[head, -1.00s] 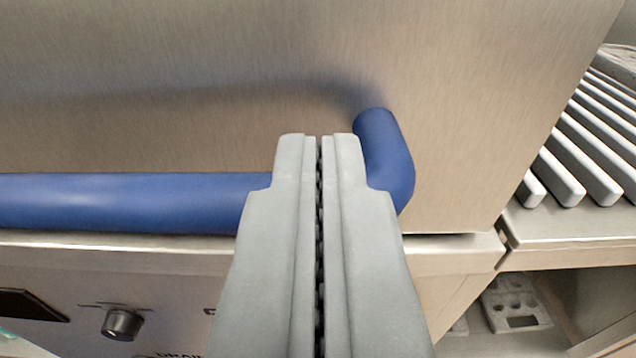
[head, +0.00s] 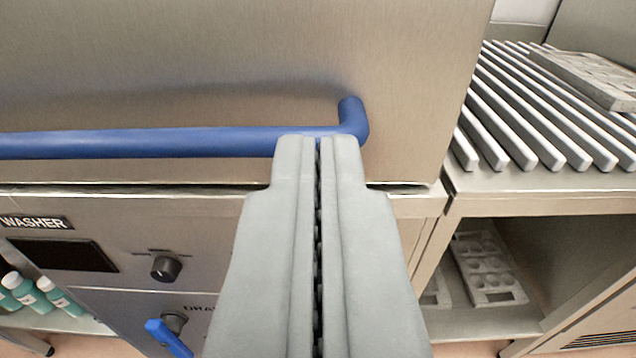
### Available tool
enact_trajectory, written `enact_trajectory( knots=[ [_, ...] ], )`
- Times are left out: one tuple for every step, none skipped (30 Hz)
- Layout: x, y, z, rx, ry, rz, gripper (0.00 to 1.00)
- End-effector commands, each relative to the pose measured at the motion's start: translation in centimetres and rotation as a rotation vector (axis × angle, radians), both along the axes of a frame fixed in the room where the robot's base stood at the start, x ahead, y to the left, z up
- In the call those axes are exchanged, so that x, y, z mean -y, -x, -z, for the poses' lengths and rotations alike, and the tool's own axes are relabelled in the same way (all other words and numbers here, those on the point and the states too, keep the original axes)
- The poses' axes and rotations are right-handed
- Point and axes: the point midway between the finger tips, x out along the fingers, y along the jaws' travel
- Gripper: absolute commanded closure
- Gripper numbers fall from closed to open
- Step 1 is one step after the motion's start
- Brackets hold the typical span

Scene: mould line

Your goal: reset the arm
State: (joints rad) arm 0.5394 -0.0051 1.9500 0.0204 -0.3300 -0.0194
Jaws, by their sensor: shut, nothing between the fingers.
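My gripper (head: 318,142) is in the middle of the head view, its two grey fingers shut together with nothing between them. Its tips overlap the right part of a blue bar handle (head: 150,143) on the washer's steel hood (head: 230,60). The handle looks farther off than the fingers; I cannot see any contact. The hood is down, its lower edge close to the washer's front panel (head: 120,215).
The front panel has a dark display (head: 62,254), a black knob (head: 166,267) and a blue lever (head: 168,338). At right is a slatted rack (head: 540,125) with a grey mould tray (head: 595,78); another tray (head: 488,270) lies below. Teal-labelled bottles (head: 40,295) stand lower left.

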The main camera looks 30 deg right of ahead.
Motion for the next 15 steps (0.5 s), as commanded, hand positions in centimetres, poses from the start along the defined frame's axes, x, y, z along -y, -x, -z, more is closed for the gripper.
enact_trajectory(
  knots=[
    [-0.1, 0.2, 0.0, 0.001, 0.001, 0.000, 1.00],
    [-0.1, 0.2, -0.1, 0.001, 0.001, 0.000, 1.00],
    [-0.2, 0.2, -0.1, 0.001, 0.001, 0.000, 1.00],
    [-0.2, 0.3, -0.1, 0.001, 0.000, -0.001, 1.00],
    [-0.4, 0.3, -0.2, 0.001, 0.000, -0.002, 1.00],
    [-0.7, 0.4, -0.4, 0.002, 0.001, -0.005, 1.00],
    [-1.1, 0.5, -0.5, 0.003, 0.001, -0.009, 1.00],
    [-1.7, 0.7, -0.8, 0.002, 0.002, -0.014, 1.00],
    [-2.6, 1.0, -1.2, 0.003, 0.002, -0.023, 1.00],
    [-3.4, 1.3, -1.6, 0.004, 0.002, -0.031, 1.00],
    [-4.3, 1.6, -2.0, 0.004, 0.001, -0.039, 1.00],
    [-5.7, 2.2, -2.6, 0.004, 0.002, -0.053, 1.00],
    [-6.8, 2.6, -3.0, 0.005, 0.002, -0.064, 1.00],
    [-7.9, 3.2, -3.5, 0.004, 0.002, -0.075, 1.00],
    [-9.4, 3.8, -4.0, 0.005, 0.002, -0.090, 1.00]
  ],
)
